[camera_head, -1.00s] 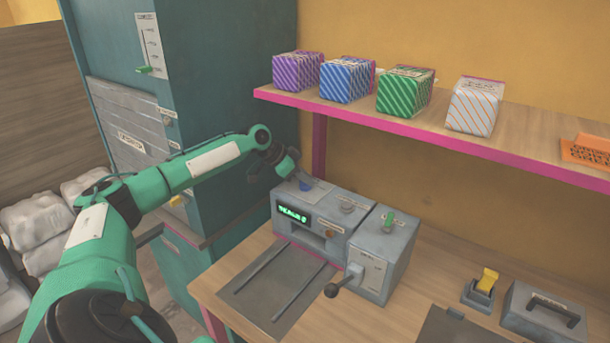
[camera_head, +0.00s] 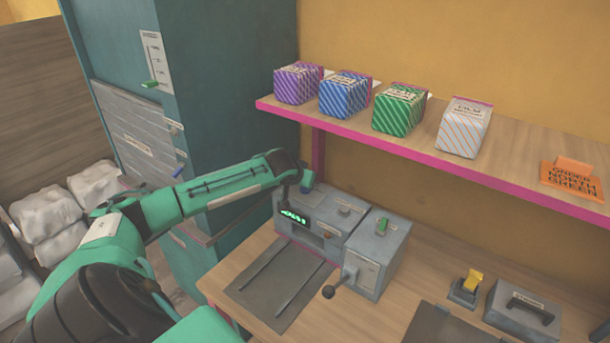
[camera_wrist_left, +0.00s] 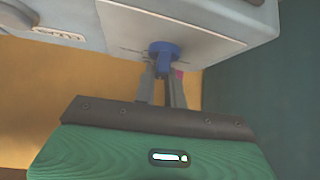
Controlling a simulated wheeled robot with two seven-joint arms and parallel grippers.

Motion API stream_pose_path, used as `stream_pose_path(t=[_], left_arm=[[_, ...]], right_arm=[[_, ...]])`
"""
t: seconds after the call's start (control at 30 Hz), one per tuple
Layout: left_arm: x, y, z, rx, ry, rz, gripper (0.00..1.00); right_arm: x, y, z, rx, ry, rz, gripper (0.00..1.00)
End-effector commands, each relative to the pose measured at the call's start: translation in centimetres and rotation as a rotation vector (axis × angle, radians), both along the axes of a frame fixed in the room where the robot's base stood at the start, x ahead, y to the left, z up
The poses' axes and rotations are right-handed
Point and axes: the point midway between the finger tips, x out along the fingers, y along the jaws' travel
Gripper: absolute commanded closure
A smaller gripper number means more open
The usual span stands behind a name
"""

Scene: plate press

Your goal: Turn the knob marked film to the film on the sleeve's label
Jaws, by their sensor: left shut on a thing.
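My left gripper (camera_wrist_left: 164,80) is shut on a blue knob (camera_wrist_left: 164,48) on the pale sloping face of the press, as the left wrist view shows. In the head view my arm hides this knob and most of the gripper. The press (camera_head: 318,238) is a grey box on the bench with a small green-lit display (camera_head: 293,216), whose text is too small to read surely. Marks around the blue knob are too faint to read. Striped sleeves stand on the shelf: purple (camera_head: 297,84), blue (camera_head: 344,95), green (camera_head: 398,110) and orange-and-white (camera_head: 464,128). Their labels are unreadable.
An orange card (camera_head: 570,180) on the pink-edged shelf (camera_head: 420,160) reads "order north green". A yellow-handled device (camera_head: 468,288) and a grey box (camera_head: 522,314) sit at right. A teal cabinet (camera_head: 230,70) stands left.

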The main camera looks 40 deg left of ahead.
Motion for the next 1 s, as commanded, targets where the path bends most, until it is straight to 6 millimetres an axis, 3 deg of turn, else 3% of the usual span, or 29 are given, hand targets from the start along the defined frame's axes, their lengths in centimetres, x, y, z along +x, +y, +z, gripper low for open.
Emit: stream_pose_path(t=[0.6,1.0], left_arm=[[0.1,-0.2,0.0,-0.006,0.003,0.547,1.00],[0.0,-0.1,-0.1,-0.002,0.005,0.720,1.00]], right_arm=[[0.0,0.0,3.0,0.000,0.000,0.000,1.00],[0.0,0.0,3.6,0.000,0.000,0.000,1.00]])
